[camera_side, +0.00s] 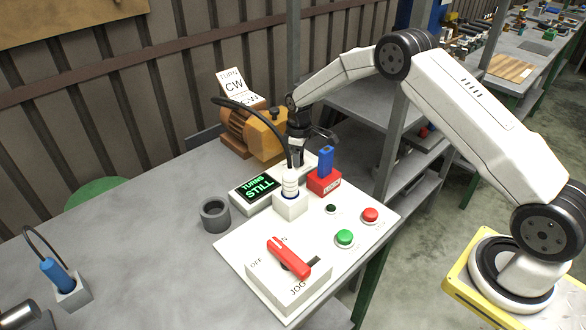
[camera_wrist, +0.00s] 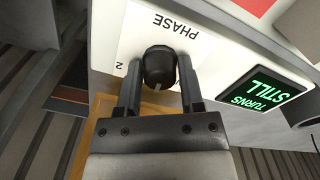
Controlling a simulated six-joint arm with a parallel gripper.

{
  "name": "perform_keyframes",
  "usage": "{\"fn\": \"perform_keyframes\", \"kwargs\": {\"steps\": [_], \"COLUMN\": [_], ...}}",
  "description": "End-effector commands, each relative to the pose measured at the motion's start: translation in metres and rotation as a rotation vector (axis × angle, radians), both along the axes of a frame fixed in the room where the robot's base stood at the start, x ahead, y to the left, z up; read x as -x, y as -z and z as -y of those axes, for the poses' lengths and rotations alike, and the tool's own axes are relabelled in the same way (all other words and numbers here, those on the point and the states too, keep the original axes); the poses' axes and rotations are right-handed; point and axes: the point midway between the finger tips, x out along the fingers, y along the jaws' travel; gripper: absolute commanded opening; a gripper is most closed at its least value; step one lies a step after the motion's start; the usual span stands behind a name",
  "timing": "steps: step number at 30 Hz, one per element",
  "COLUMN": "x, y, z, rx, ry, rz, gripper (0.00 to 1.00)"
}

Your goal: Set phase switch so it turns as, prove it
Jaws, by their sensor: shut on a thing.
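The phase switch (camera_wrist: 159,66) is a black round knob on a white plate marked PHASE in the wrist view. A pale mark on it points toward my gripper, and a "2" is printed beside it. My gripper (camera_wrist: 159,88) is shut on the knob, one finger on each side. In the side view my gripper (camera_side: 299,158) reaches down behind the panel and hides the knob. The display (camera_side: 256,188) reads TURNS STILL; it also shows in the wrist view (camera_wrist: 259,97). A card (camera_side: 235,86) above the orange motor (camera_side: 255,135) reads TURN CW.
The white panel carries a red-handled switch (camera_side: 288,258) with OFF and JOG labels, a green button (camera_side: 345,238), a red button (camera_side: 370,215), a white plug (camera_side: 290,183) and a red block (camera_side: 324,182) with a blue piece. A grey ring (camera_side: 215,215) and blue plug (camera_side: 56,272) stand left.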

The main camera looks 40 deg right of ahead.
Motion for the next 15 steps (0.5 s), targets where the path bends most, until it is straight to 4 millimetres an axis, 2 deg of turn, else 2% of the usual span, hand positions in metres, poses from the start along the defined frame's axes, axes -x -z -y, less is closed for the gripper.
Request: {"fn": "perform_keyframes", "kwargs": {"steps": [10, 11, 13, 14, 15], "x": [0.0005, 0.0005, 0.0005, 0.0004, 0.0004], "y": [-0.0003, -0.0003, -0.0003, -0.0003, -0.0003], "z": [0.0006, 0.0006, 0.0006, 0.0006, 0.0006], "rx": [0.000, 0.000, 0.000, 0.000, 0.000], "ry": [0.004, 0.004, 0.004, 0.003, 0.003], "rz": [-0.002, -0.002, -0.002, -0.002, -0.001], "gripper": [0.00, 0.55, 0.77, 0.83, 0.83]}}
